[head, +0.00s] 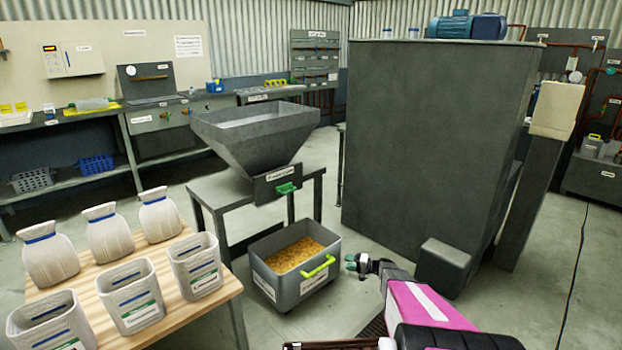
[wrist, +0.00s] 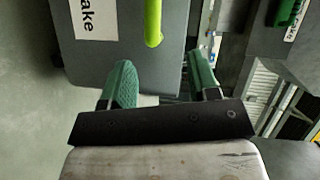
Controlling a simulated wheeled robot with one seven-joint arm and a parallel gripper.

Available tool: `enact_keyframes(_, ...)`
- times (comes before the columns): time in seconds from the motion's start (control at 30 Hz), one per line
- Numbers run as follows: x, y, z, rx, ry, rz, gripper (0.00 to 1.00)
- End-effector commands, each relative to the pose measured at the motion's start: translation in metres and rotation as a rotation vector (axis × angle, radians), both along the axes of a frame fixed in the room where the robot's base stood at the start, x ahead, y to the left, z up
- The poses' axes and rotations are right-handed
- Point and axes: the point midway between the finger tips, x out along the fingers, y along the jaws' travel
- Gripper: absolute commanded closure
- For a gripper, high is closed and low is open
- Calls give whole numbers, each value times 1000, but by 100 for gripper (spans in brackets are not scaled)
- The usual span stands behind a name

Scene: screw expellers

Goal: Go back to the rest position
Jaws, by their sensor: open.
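My gripper (head: 352,262) is at the end of my pink arm, to the right of a grey bin (head: 278,290) on the floor. The bin holds yellow-brown material and has a bright green handle (head: 317,266) on its near right side. In the wrist view, my gripper's two green fingers (wrist: 165,85) stand apart with nothing between them. The bin's handle (wrist: 153,22) shows just beyond the fingertips, apart from them. Part of a label reading "ake" is on the bin wall (wrist: 110,50).
A grey hopper (head: 255,135) on a stand is behind the bin. A wooden table (head: 200,312) with several white sacks and containers is at the left front. A large dark grey machine (head: 430,140) stands close on the right. Some floor between bin and machine is clear.

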Motion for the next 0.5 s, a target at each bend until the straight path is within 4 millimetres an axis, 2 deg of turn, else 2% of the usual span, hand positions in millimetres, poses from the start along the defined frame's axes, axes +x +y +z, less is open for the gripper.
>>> enact_keyframes(0.03, -19, 13, 18, -34, 20, 31, 45)
enact_keyframes(0.17, -65, 45, 54, -169, 101, 124, 45)
enact_keyframes(0.3, -125, 74, 95, -360, 199, 218, 45)
enact_keyframes(0.5, -220, 93, 155, -694, 322, 293, 45)
